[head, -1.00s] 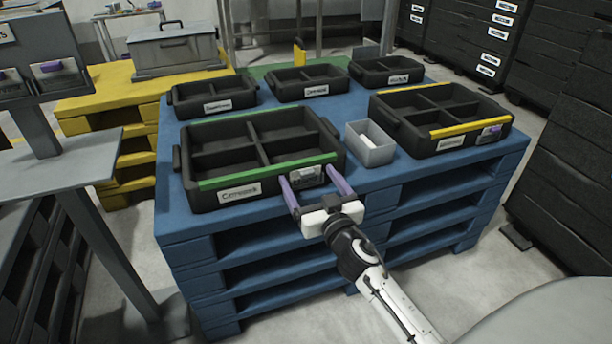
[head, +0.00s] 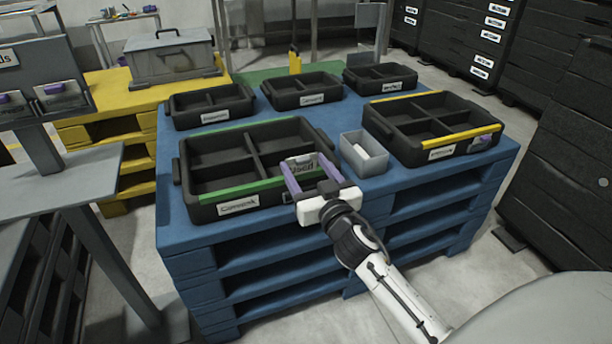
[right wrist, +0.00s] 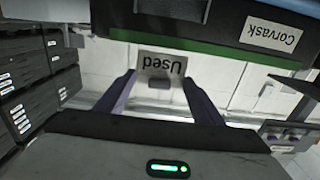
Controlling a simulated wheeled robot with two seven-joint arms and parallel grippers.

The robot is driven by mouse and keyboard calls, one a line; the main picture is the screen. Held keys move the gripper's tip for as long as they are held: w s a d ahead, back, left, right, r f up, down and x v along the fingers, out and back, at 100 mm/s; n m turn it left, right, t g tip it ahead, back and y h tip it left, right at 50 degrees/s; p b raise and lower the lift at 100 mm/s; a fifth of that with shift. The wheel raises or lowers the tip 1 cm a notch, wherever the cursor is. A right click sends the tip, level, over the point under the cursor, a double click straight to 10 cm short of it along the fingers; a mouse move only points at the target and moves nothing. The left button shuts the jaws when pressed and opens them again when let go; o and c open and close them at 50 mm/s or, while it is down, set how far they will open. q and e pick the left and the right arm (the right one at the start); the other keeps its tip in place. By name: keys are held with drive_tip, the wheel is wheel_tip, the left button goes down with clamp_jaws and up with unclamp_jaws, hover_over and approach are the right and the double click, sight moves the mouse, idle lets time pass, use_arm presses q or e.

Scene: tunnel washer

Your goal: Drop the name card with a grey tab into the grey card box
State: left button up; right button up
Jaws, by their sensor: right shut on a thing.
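My right gripper (head: 308,173) is shut on a name card (head: 301,164) that reads "Used", at the front right corner of the green-edged black crate (head: 222,195). In the right wrist view the card (right wrist: 162,64) stands beyond the purple fingers, its lettering upside down; a small grey tab (right wrist: 160,84) shows at its lower edge. The open grey card box (head: 376,166) stands on the blue pallet, right of the gripper and apart from it. Something white shows inside the box. My left gripper is not in view.
A yellow-edged black crate (head: 460,137) stands right of the box, with a purple-tabbed card (head: 482,143) on its front. Smaller black crates (head: 303,98) line the back of the blue pallet (head: 190,235). A grey stand with purple-tabbed cards (head: 62,92) is at the left.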

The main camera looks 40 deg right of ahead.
drive_tip(key=shift+r, duration=1.2)
